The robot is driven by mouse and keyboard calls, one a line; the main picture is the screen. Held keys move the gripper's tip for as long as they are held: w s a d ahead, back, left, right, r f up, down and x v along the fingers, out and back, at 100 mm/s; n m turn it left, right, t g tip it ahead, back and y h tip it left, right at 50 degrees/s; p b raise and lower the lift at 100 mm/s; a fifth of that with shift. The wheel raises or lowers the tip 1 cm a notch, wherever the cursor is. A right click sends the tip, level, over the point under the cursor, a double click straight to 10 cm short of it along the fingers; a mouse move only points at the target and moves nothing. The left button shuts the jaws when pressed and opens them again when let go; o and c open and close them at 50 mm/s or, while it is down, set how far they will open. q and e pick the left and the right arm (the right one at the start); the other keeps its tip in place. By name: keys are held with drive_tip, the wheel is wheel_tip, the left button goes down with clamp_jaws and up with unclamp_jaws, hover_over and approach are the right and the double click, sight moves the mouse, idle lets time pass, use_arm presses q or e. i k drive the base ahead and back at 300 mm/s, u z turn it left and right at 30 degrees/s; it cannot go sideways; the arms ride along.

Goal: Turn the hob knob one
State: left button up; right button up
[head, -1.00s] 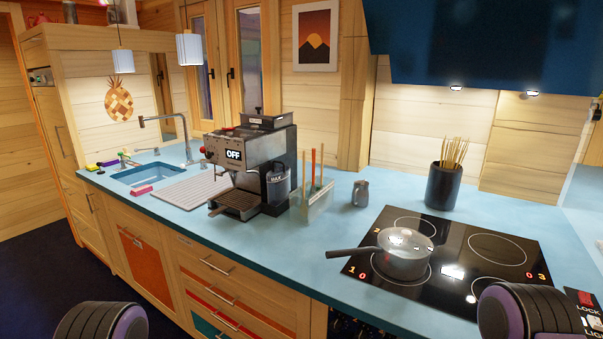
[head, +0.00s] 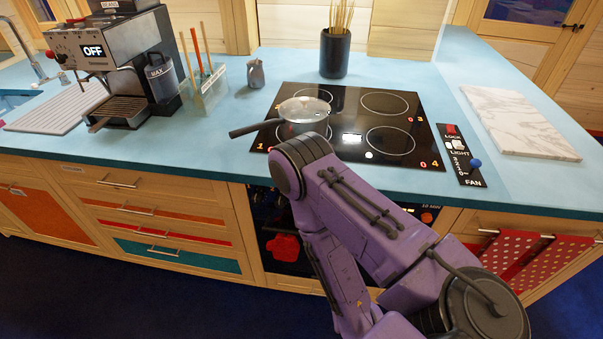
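The black glass hob (head: 400,110) is set in the blue worktop, with several ring-marked zones. I cannot make out a knob marked one; my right arm covers part of the hob's front edge and the dark oven front below. A small orange round spot (head: 427,217) shows on that front. Neither gripper is in view.
A switch panel (head: 462,158) with LOCK, LIGHT and FAN controls lies right of the hob, beside a marble board (head: 518,122). A coffee machine (head: 110,60), utensil holder (head: 207,90) and dark pot of sticks (head: 335,52) stand behind and left. Red dotted towels (head: 540,265) hang at right.

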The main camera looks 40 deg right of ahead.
sight(256, 198)
drive_tip(key=u, duration=0.55)
drive_tip(key=k, duration=1.15)
drive_tip(key=z, duration=1.7)
drive_tip(key=i, duration=0.5)
drive_tip(key=u, duration=0.05)
